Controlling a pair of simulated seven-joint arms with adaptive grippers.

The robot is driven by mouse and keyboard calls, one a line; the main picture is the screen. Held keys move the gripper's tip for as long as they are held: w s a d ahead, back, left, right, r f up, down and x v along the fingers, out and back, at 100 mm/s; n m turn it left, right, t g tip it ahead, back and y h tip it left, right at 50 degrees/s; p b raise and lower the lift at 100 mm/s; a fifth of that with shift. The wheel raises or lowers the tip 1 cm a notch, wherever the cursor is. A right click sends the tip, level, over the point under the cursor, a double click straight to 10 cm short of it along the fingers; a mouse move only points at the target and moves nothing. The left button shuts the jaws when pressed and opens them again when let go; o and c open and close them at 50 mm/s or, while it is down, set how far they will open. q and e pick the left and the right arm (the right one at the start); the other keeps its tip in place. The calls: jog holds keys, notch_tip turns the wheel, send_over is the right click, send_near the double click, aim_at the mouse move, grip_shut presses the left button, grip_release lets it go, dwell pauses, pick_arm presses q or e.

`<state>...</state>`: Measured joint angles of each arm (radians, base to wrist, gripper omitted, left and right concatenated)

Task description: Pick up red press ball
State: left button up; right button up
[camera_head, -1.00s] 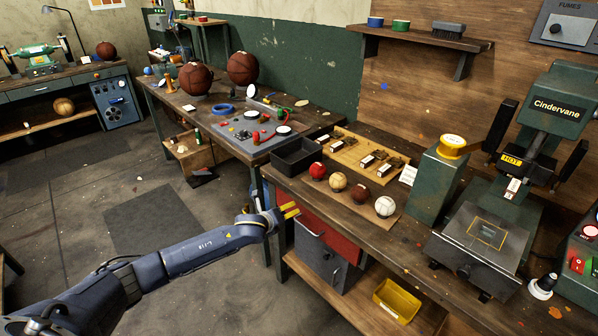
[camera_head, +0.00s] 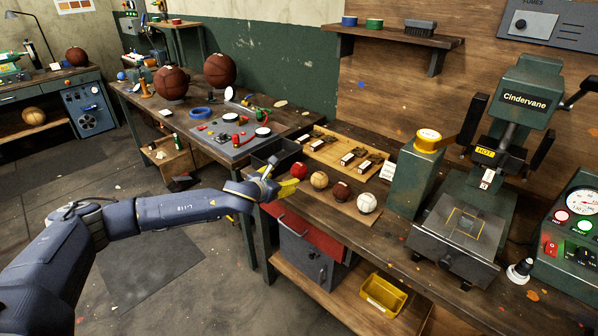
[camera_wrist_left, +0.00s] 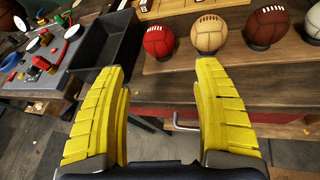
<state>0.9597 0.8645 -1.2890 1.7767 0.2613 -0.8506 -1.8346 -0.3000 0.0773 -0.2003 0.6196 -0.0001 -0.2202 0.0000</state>
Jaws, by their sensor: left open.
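The red press ball (camera_head: 299,171) sits at the left end of a row of small balls on the workbench. It also shows in the left wrist view (camera_wrist_left: 159,41), beyond and between my fingertips, with white lacing on top. My left gripper (camera_head: 284,187) is at the bench's front edge, just short of the red ball. Its yellow fingers (camera_wrist_left: 158,75) are spread apart with nothing between them. A tan ball (camera_head: 319,180), a brown ball (camera_head: 341,191) and a white ball (camera_head: 367,203) stand to the right of the red one. My right gripper is not in view.
A black tray (camera_wrist_left: 103,52) lies left of the red ball. A green post with a yellow top (camera_head: 428,141) and a heat press (camera_head: 470,225) stand to the right. A yellow bin (camera_head: 383,295) sits on the lower shelf. A drawer handle (camera_wrist_left: 185,122) protrudes below the bench edge.

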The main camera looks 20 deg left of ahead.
aim_at(295, 171)
pick_arm(q)
jog(key=shift+x, duration=6.7)
jog(key=shift+a, duration=0.15)
jog(key=shift+c, duration=0.5)
jog(key=c, duration=1)
